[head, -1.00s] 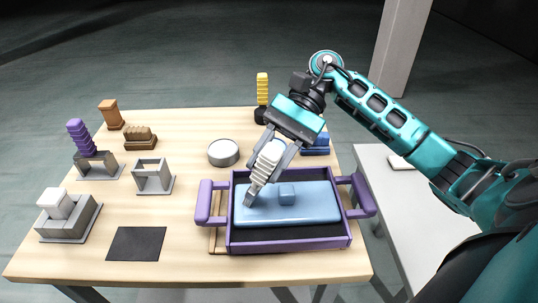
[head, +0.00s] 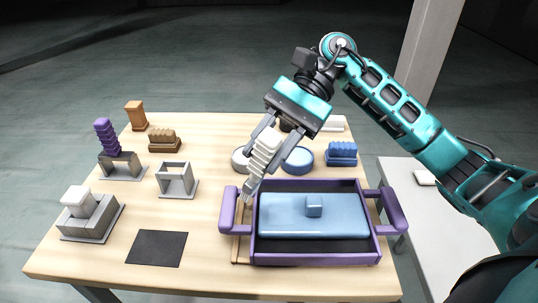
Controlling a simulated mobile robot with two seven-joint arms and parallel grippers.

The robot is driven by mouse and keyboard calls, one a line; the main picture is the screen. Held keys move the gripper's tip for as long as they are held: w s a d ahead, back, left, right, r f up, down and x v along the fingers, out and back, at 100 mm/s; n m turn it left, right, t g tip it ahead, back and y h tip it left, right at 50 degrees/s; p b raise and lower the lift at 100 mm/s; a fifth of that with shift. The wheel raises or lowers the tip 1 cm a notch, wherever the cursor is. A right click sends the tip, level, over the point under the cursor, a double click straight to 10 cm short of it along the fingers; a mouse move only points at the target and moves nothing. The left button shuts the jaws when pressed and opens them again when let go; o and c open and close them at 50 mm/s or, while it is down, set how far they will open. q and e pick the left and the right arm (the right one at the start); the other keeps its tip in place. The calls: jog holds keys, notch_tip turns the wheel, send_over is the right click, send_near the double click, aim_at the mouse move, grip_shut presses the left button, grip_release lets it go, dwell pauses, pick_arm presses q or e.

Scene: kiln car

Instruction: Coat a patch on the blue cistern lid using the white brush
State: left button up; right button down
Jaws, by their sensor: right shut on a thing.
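The white brush (head: 264,152) has a ribbed white handle and a grey head pointing down and to the left. My right gripper (head: 270,152) is shut on its handle. The brush head shows at the left wall of the purple tray, just left of the lid; whether it touches anything I cannot tell. The blue cistern lid (head: 285,222), a flat slab with a small square knob, lies in the dark-floored purple tray (head: 312,259). I see no distinct coated patch on it. My left gripper is not in view.
Behind the tray are a blue round dish (head: 297,161), a grey round dish (head: 239,160) and a blue ribbed block (head: 341,153). Grey stands, a purple ribbed handle (head: 106,138) and brown pieces (head: 164,141) stand at left. A black mat (head: 156,248) lies front left.

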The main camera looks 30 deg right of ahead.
aim_at(269, 127)
pick_arm(q)
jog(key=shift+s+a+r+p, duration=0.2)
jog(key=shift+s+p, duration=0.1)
jog(key=shift+p, duration=0.3)
pick_arm(e)
jog(key=shift+r, duration=1.95)
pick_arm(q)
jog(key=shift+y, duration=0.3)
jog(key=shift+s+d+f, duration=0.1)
pick_arm(e)
jog(key=d+r, duration=0.4)
pick_arm(q)
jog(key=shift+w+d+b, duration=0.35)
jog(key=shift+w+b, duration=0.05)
jog(key=shift+b, duration=0.25)
pick_arm(e)
jog(key=shift+g+y, duration=0.3)
jog(key=shift+y, duration=0.1)
jog(key=f, duration=0.5)
jog(key=shift+w+f, duration=0.15)
jog(key=shift+w, duration=0.05)
